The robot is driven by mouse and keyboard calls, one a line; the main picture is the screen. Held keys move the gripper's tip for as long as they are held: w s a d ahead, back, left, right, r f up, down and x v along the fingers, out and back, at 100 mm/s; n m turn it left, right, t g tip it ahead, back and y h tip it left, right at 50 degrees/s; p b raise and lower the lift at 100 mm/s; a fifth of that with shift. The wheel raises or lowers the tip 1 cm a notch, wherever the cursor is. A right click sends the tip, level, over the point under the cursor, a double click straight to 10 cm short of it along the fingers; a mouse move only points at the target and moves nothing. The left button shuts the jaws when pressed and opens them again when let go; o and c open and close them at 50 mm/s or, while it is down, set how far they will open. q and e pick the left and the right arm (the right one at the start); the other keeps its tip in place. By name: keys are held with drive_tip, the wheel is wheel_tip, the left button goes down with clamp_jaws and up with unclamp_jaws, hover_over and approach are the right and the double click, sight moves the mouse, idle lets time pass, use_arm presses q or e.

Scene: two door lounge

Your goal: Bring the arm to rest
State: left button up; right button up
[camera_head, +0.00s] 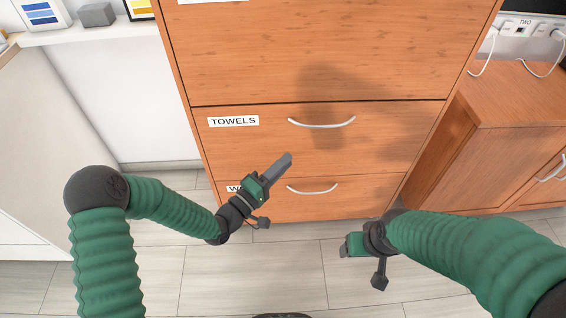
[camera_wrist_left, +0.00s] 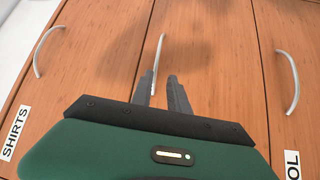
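My left arm comes in from the left in the head view. Its gripper (camera_head: 284,162) is in front of the wooden drawer unit, below the curved handle (camera_head: 321,124) of the drawer labelled TOWELS. In the left wrist view the two grey fingers (camera_wrist_left: 163,93) stand a little apart, and a handle (camera_wrist_left: 158,60) shows beyond them. Nothing is seen held between them. My right arm comes in from the right. Its gripper (camera_head: 350,245) is low, above the floor, with its fingers hidden or too small to tell.
The lower drawer's handle (camera_head: 312,189) is close to my left gripper. The drawers look shut. A wooden cabinet (camera_head: 505,130) stands at right, with white cables (camera_head: 487,55) above. A white shelf (camera_head: 95,32) with small items is at top left. The tiled floor (camera_head: 255,275) is clear.

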use_arm(q)
drive_tip(key=s+a+f+m+g+y, duration=0.3)
drive_tip(key=a+f+y, duration=0.15)
drive_tip(key=a, duration=0.25)
drive_tip(key=s+a+f+m+g+y, duration=0.3)
drive_tip(key=a+y, duration=0.3)
drive_tip(key=s+a+r+m+g+y, duration=0.1)
drive_tip(key=s+a+g+y, duration=0.2)
drive_tip(key=s, duration=0.5)
drive_tip(key=s+a+r+m+g, duration=0.1)
drive_tip(key=s+a+g, duration=0.1)
drive_tip(key=s+a, duration=0.45)
drive_tip(key=w+d+p+v, duration=0.1)
drive_tip(key=w+p+v, duration=0.1)
drive_tip(key=p+v, duration=1.1)
drive_tip(key=w+r+p+v, duration=0.1)
drive_tip(key=w+p+v, duration=0.1)
drive_tip(key=p+v, duration=1.1)
drive_tip(key=shift+w+d+r, duration=0.2)
drive_tip(key=shift+w+d, duration=0.15)
drive_tip(key=shift+d, duration=0.05)
